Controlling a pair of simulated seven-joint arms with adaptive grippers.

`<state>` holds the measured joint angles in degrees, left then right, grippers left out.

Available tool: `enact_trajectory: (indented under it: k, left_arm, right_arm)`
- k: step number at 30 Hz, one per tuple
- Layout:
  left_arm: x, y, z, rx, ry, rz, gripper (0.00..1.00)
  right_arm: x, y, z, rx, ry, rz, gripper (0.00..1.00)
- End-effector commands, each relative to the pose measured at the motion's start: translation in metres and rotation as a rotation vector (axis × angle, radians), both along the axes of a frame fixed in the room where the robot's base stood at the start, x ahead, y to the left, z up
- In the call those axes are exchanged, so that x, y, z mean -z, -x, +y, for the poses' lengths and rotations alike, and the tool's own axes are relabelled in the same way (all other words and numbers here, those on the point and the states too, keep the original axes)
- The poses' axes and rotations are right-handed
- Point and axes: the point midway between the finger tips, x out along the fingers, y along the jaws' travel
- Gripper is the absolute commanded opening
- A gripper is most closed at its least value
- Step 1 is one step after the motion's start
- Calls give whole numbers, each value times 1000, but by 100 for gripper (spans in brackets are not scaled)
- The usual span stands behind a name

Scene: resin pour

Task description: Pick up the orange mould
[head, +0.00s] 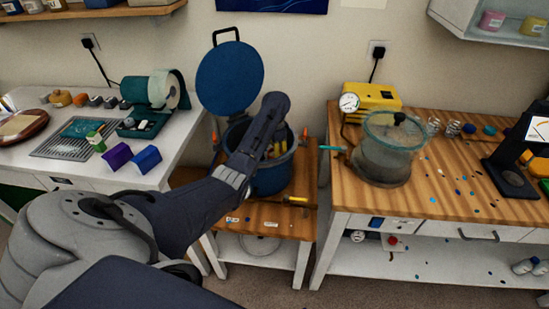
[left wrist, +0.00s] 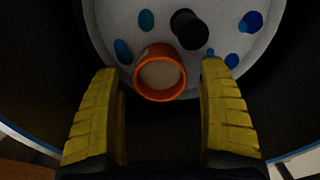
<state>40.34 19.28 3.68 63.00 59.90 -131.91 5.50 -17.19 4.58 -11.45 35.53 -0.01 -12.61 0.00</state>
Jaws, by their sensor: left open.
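The orange mould (left wrist: 160,96) is a small round cup with a pale beige inside. In the left wrist view it sits on a light round plate (left wrist: 142,42), inside the dark-walled pot. My left gripper (left wrist: 160,72) is open, with its yellow ribbed fingers apart to the left and right of the mould and nothing held between them. In the head view the left gripper (head: 277,149) reaches down into the blue pot (head: 271,181). The mould is hidden there by the pot wall and my arm. My right gripper is in neither view.
Several blue pieces (left wrist: 251,22) and a black knob (left wrist: 189,29) are on the plate around the mould. The pot's blue lid (head: 230,78) stands open behind it. A glass vacuum chamber (head: 385,150) stands on the right bench, and purple and blue blocks (head: 117,155) lie on the left table.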

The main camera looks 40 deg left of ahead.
Motion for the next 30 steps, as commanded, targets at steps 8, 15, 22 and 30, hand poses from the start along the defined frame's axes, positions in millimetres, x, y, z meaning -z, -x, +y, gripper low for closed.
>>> enact_trajectory:
  k: [8,15,22,30]
  left_arm:
    - [16,-1,1,1,-2,-1,77]
    - [16,-1,1,0,-1,-2,77]
    - [16,-1,1,0,0,-1,50]
    - [16,-1,1,0,-1,-1,19]
  right_arm:
    - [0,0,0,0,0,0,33]
    - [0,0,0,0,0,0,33]
    - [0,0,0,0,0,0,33]
    - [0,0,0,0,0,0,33]
